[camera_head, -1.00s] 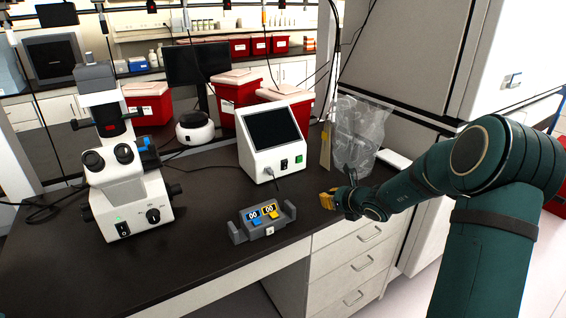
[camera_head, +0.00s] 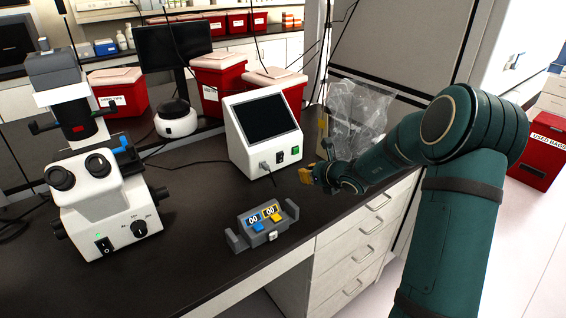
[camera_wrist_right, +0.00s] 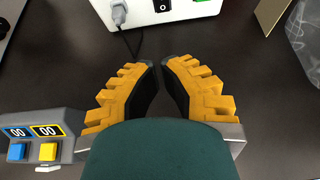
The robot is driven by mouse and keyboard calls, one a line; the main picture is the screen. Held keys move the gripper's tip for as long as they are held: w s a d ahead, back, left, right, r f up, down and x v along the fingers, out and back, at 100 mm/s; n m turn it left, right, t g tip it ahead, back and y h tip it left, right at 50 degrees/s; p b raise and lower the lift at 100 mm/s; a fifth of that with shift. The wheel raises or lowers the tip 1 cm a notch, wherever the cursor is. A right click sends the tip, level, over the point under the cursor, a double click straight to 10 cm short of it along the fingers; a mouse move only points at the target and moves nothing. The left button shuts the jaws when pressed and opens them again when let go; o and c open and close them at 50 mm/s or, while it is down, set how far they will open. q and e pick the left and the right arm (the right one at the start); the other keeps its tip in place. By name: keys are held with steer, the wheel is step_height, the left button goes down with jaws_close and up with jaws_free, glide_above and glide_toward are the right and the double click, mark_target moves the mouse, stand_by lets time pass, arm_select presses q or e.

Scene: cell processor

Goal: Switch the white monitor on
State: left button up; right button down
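The white monitor (camera_head: 238,149) stands on the dark bench with a black screen. Its lower front has a black rocker switch (camera_head: 279,158), a green switch (camera_head: 295,151) and a grey plugged-in cable. In the right wrist view the monitor's lower front (camera_wrist_right: 180,14) is cut off at the top, with the black switch (camera_wrist_right: 162,5) partly showing. My right gripper (camera_head: 305,175) is low over the bench, in front and to the right of the monitor, apart from it. Its yellow fingers (camera_wrist_right: 158,63) come nearly together at the tips, empty. My left gripper is out of view.
A grey device with blue and yellow buttons (camera_head: 240,243) sits near the bench's front edge. A microscope (camera_head: 100,205) stands left. A clear plastic bag (camera_head: 355,112) and a tan upright piece (camera_wrist_right: 272,14) are right of the monitor. Bare bench lies between gripper and monitor.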

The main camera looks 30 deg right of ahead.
glide_toward(278, 160)
steer(key=f, duration=0.1)
steer(key=w+f, duration=0.1)
steer(key=f, duration=0.1)
steer(key=w+f, duration=0.1)
steer(key=f, duration=0.1)
steer(key=shift+w+f+b, duration=0.15)
steer(key=shift+b, duration=0.15)
steer(key=shift+w+r+p, duration=0.2)
steer(key=shift+w+r, duration=0.05)
steer(key=shift+w, duration=0.35)
steer(key=shift+w+r+p, duration=0.2)
steer(key=shift+w+r, duration=0.05)
steer(key=shift+w, duration=0.3)
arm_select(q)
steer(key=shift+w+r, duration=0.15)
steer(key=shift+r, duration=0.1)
arm_select(e)
steer(key=shift+w+a+r, duration=0.1)
steer(key=shift+w+r, duration=0.05)
steer(key=shift+w, duration=0.5)
